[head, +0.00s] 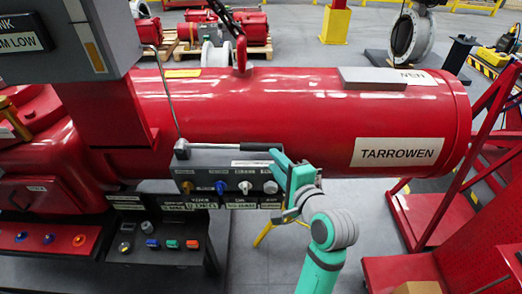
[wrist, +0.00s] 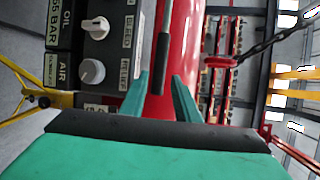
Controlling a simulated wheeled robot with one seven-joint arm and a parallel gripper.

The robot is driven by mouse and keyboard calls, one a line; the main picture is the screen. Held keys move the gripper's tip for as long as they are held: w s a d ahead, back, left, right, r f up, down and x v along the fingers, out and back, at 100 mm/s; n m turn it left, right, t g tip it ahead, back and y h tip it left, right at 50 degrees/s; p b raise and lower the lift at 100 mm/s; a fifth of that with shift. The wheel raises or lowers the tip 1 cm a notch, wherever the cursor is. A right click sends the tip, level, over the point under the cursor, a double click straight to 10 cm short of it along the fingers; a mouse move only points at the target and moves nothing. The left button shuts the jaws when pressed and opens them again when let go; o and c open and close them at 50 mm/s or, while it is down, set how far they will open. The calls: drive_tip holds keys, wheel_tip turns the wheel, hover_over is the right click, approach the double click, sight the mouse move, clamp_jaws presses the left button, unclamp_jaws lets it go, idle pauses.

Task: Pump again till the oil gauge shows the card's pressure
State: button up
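The pump lever (head: 228,147) lies nearly level along the top of the dark control block (head: 215,165); its black grip also shows in the wrist view (wrist: 163,60). My gripper (head: 279,163) is at the right end of the lever. In the wrist view my gripper (wrist: 160,97) has its two teal fingers apart, with the grip's end in the gap between them and no clear contact. White knobs (wrist: 91,71) marked BLEED and RELIEF sit beside it. A dark OIL label plate (wrist: 59,25) reads BAR, its number partly cut off. I cannot make out an oil gauge face.
The large red cylinder (head: 290,110) marked TARROWEN lies right behind the block. A thin bent rod or pipe (head: 168,95) rises behind the lever's left end. A red stair frame (head: 470,190) stands at the right. Grey floor (head: 275,255) is open in front.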

sight(264, 149)
drive_tip(key=x, duration=0.7)
drive_tip(key=shift+w+a+f, duration=0.1)
drive_tip(key=shift+w+a, duration=0.05)
drive_tip(key=shift+w, duration=0.2)
clamp_jaws()
